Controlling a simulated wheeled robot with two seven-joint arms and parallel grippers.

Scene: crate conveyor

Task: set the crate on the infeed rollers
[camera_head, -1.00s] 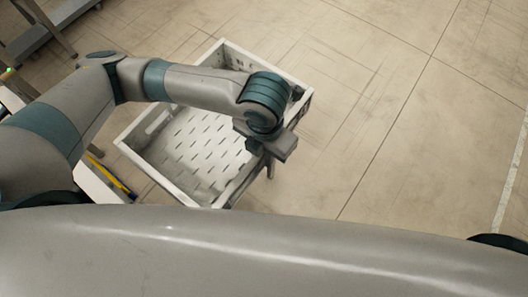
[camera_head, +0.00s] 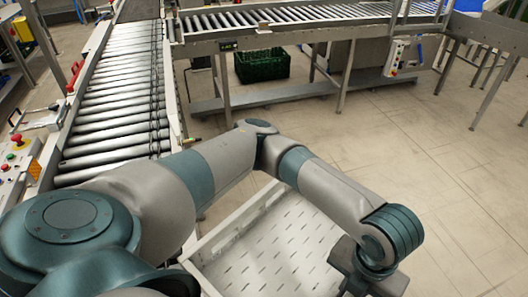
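A pale grey-white crate (camera_head: 232,229) with a slotted floor shows at the bottom centre, low in front of me. My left arm crosses over it and hides much of its far and right sides. My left gripper (camera_head: 362,284) is at the crate's right side, pointing down. Its fingertips are not clear, so I cannot tell whether it grips the crate wall. My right gripper is out of view. A bed of grey rollers (camera_head: 119,101) runs away from me on the left, higher than the crate.
A second roller line (camera_head: 300,14) crosses the back on metal legs. A dark green crate (camera_head: 262,66) stands beneath it. A control panel with a red button (camera_head: 17,140) is at the left edge. Open floor (camera_head: 455,150) lies to the right.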

